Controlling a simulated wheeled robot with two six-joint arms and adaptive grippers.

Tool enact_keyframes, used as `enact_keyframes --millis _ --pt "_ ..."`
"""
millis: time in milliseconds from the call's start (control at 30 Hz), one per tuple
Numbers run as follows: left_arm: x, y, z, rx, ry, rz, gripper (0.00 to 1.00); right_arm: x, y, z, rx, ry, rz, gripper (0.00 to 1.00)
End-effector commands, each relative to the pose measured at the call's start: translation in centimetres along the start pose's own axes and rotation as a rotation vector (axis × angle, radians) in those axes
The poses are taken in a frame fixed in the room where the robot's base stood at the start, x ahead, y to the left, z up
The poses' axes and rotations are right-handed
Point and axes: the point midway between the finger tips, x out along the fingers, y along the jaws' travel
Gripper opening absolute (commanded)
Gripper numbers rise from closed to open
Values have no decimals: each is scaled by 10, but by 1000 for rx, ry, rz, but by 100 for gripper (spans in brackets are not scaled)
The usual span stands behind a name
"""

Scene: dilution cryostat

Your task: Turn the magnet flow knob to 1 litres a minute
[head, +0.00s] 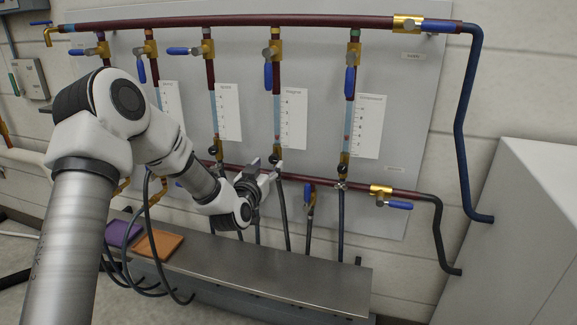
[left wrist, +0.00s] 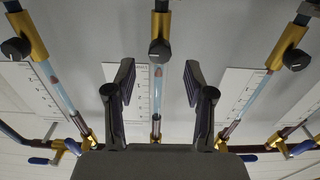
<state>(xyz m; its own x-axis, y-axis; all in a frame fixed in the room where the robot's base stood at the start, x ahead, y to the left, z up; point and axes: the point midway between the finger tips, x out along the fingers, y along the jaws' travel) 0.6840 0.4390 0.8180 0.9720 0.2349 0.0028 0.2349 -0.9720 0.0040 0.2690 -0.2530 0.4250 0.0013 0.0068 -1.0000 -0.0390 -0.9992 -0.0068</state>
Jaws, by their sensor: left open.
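The magnet flow meter is a clear blue tube (head: 277,112) beside a white scale card (head: 293,118) on the grey panel. Its black knob (left wrist: 160,50) with a pale mark sits on a brass block, in the middle of the left wrist view. A reddish float (left wrist: 158,72) shows in the tube near the knob end; its exact reading is too small to tell. My left gripper (head: 267,168) is open and empty, in front of the lower end of this tube. In the left wrist view its fingers (left wrist: 158,80) stand on either side of the knob's line, apart from the knob.
Neighbouring meters have similar black knobs (left wrist: 15,49) (left wrist: 296,59) on both sides. Blue-handled valves (head: 268,76) line the upper pipe. A metal bench (head: 290,275) below holds a purple tray (head: 122,232) and an orange tray (head: 160,244). Dark hoses hang under the lower pipe.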

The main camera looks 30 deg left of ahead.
Motion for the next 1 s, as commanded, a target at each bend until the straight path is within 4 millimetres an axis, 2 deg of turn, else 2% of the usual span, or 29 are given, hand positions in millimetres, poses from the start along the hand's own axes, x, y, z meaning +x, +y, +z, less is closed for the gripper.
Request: enact_keyframes --millis 200,300,567,667,700,733,900,1000 --pt "42 0 1 4 1 0 54 7 0 0 0 0 0 40" --pt "53 1 1 4 -1 1 54 8 0 0 0 -1 0 40" --pt "57 1 0 2 -2 1 54 8 0 0 0 -1 0 40" --pt "57 1 0 3 -2 1 22 8 0 0 0 -1 0 40" --pt "57 1 0 3 -2 1 8 8 0 0 0 -1 0 40" --pt "57 1 0 3 -2 1 0 8 0 0 0 -1 0 40" --pt "57 1 0 -3 -2 1 0 8 0 0 0 -1 0 40" --pt "57 1 0 -65 -2 1 0 9 0 0 0 -1 0 40"
